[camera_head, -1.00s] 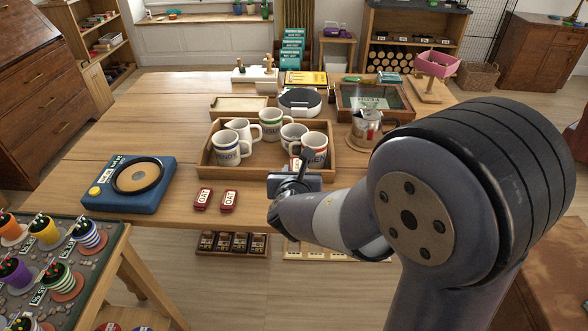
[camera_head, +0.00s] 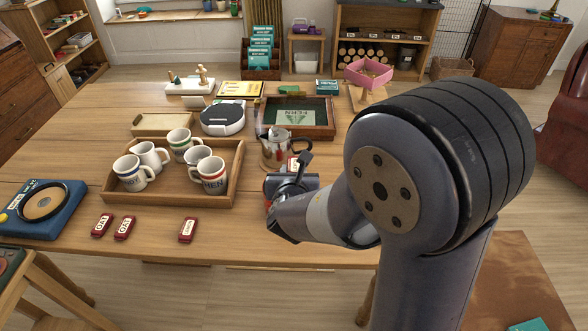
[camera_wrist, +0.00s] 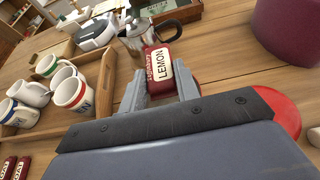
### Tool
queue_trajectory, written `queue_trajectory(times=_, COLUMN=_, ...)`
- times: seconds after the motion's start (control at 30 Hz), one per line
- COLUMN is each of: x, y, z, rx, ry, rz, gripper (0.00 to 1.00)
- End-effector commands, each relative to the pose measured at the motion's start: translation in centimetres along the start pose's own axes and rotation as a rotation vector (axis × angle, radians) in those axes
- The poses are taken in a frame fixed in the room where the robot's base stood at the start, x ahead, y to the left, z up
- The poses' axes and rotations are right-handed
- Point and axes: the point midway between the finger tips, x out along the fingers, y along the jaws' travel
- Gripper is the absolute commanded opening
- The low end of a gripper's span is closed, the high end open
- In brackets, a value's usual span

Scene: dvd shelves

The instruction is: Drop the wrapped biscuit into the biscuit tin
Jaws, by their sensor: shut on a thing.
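A maroon round-sided vessel (camera_wrist: 288,32) stands at the upper right of the wrist view, apart from the biscuit. I cannot tell whether it is the biscuit tin; its top is cut off. My arm covers that area in the head view.
Red packets (camera_head: 124,228) lie along the table's front edge. A wooden tray (camera_head: 232,183) of mugs stands left of my gripper. A metal pot (camera_head: 283,148) is close behind it. A red rounded thing (camera_wrist: 283,110) shows beside my gripper in the wrist view.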

Motion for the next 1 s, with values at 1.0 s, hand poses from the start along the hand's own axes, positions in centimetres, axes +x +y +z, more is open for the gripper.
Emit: queue_trajectory(times=1.0, x=2.3, y=0.0, z=-5.5, rx=0.000, ry=0.000, rz=0.000, gripper=0.33)
